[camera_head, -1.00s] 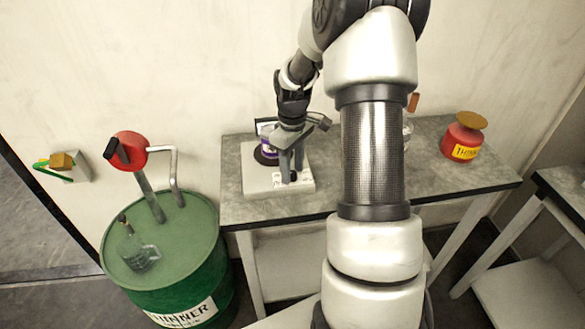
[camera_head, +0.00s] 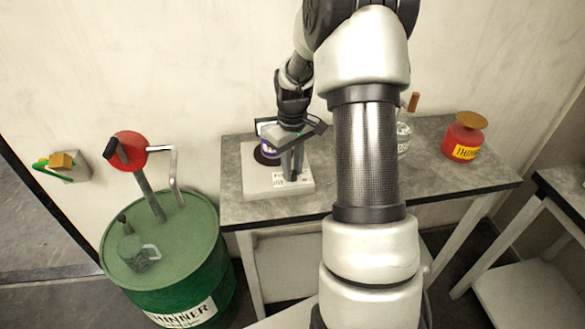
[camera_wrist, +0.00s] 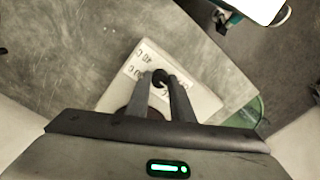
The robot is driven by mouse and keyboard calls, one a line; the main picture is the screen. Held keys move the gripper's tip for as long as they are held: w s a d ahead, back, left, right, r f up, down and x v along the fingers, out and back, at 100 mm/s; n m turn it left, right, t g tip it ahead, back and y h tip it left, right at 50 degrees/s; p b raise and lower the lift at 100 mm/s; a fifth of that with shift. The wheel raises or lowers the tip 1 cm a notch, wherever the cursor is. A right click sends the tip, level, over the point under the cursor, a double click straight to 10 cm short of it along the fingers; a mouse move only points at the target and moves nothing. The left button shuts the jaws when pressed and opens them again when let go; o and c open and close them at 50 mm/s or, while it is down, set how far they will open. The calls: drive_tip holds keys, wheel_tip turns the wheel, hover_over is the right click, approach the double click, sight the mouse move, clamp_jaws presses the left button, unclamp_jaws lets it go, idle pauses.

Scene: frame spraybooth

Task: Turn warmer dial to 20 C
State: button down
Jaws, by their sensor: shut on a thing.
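The warmer (camera_head: 262,182) is a pale flat box on the left part of the grey bench, with a label on its front edge. In the wrist view the warmer's top (camera_wrist: 206,100) shows with temperature markings around a small dark dial (camera_wrist: 160,76). My gripper (camera_head: 292,172) reaches down over the warmer's front right part. In the wrist view my gripper (camera_wrist: 161,84) has its two fingers closed on the dial. The fingers cover part of the markings, so I cannot read the setting.
A green thinner drum (camera_head: 150,245) with a red-headed pump stands left of the bench. A red thinner can (camera_head: 464,137) stands at the bench's right (camera_head: 440,178). A clear vessel (camera_head: 403,138) is half hidden behind my arm.

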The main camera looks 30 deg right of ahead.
sight(293, 172)
drive_tip(key=m, duration=0.4)
drive_tip(key=shift+m, duration=1.9)
drive_tip(key=c, duration=1.5)
unclamp_jaws()
drive_tip(key=shift+c, duration=0.2)
wheel_tip(293, 172, up, 18)
drive_tip(key=p, duration=0.1)
drive_tip(key=shift+f, duration=0.25)
